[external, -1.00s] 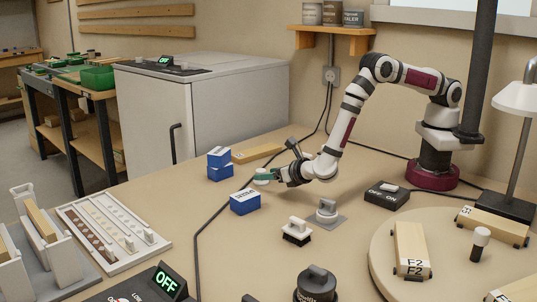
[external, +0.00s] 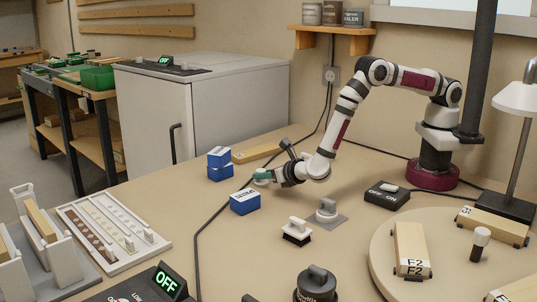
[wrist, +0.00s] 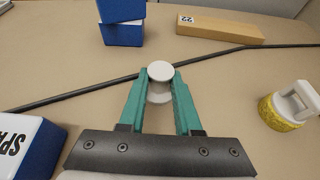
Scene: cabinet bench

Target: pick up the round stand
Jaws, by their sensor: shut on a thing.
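The round stand (wrist: 160,72) is a small white piece with a round disc on top and a paler round part below it. In the wrist view it sits between the two teal fingers of my gripper (wrist: 158,84), which are shut on it. In the external view my gripper (external: 264,176) is low over the bench, close to the blue boxes, with the pale stand (external: 261,183) partly hidden by the fingers. I cannot tell whether the stand touches the bench.
Two stacked blue boxes (external: 219,164) stand beyond my gripper, and another blue box (external: 245,202) is in front. A wooden block (wrist: 220,28) lies behind. A black cable (wrist: 80,93) runs past the stand. A yellow-based piece with a white handle (wrist: 291,103) stands at right.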

